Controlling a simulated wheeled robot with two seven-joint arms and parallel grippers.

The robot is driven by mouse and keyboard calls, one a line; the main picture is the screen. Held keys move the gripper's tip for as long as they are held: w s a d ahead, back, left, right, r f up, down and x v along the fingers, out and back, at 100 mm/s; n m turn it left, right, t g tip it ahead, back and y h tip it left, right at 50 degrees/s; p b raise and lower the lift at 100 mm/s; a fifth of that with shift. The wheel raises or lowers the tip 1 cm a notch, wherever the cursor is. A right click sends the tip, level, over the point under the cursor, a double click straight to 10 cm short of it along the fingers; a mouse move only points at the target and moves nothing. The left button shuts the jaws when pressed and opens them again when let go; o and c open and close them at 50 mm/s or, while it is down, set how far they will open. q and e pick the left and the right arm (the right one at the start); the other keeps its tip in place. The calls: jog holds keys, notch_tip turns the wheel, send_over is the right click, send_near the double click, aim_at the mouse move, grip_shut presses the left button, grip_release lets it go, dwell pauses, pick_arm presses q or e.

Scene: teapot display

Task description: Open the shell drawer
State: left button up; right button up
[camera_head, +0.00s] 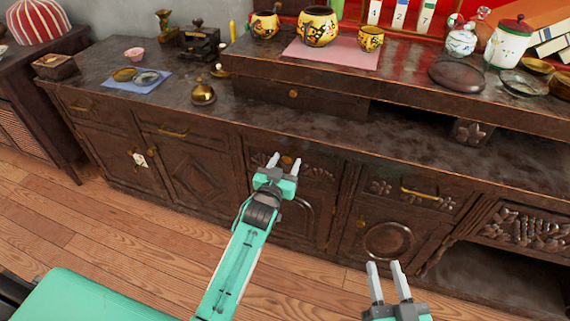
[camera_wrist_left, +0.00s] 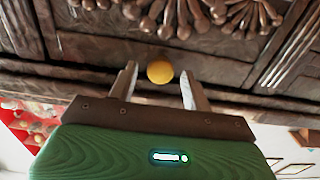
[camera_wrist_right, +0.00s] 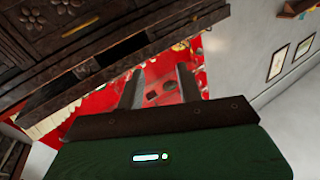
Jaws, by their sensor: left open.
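The shell drawer (camera_head: 318,170) is the dark carved drawer front in the middle of the cabinet. Its round brass knob shows in the left wrist view (camera_wrist_left: 160,72), with carved shell-like shapes (camera_wrist_left: 190,18) beside it. The drawer looks shut. My left gripper (camera_head: 285,161) is in front of this drawer with its fingers apart. In the left wrist view (camera_wrist_left: 160,85) the knob appears between the open fingertips, and I cannot tell whether they touch it. My right gripper (camera_head: 384,268) is open and empty, low in front of the cabinet to the right.
Left of the shell drawer is a drawer with a brass handle (camera_head: 173,133); to the right is a flower-carved drawer with a brass handle (camera_head: 420,193). A brass bell-like pot (camera_head: 203,93) stands on the cabinet top near its front edge. The wooden floor (camera_head: 120,235) is clear.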

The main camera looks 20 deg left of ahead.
pick_arm(q)
jog(key=shift+c, duration=0.2)
grip_shut()
jog(key=shift+s, duration=0.1)
